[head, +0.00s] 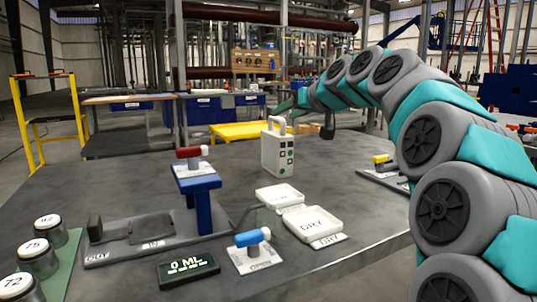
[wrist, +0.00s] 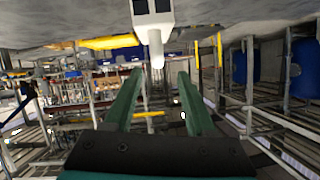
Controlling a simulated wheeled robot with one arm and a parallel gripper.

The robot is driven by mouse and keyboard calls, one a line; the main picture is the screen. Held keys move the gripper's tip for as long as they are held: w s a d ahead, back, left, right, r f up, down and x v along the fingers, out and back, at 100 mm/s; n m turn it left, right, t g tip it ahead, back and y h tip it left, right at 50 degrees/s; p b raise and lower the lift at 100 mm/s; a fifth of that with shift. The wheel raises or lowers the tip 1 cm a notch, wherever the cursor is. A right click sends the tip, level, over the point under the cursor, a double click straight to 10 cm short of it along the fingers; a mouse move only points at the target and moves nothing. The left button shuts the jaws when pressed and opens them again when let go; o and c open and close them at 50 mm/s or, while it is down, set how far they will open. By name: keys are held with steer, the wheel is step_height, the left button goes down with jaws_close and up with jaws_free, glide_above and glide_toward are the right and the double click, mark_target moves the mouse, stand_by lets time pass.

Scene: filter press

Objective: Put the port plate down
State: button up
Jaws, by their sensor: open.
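The port plate appears to be the white upright block (head: 277,153) with a loop-like handle on top and green and dark dots on its face. It stands on the grey table (head: 330,180) near the middle. My gripper (head: 284,106) is just above and behind its handle, fingers pointing left. In the wrist view the open green fingers (wrist: 159,76) are empty. The block (wrist: 153,12) and its white handle (wrist: 156,45) show beyond the fingertips, apart from them. The block's underside is hidden.
White trays (head: 280,196), one marked DRY (head: 313,222), a blue-handled valve (head: 252,237) and a 0 ML display (head: 188,267) lie in front. Numbered jars (head: 38,257) stand at left.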

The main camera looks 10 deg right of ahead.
mark_target(277, 119)
steer(key=shift+d+x, duration=0.2)
steer(key=shift+x, duration=2.9)
steer(key=shift+f, duration=0.15)
jaws_close()
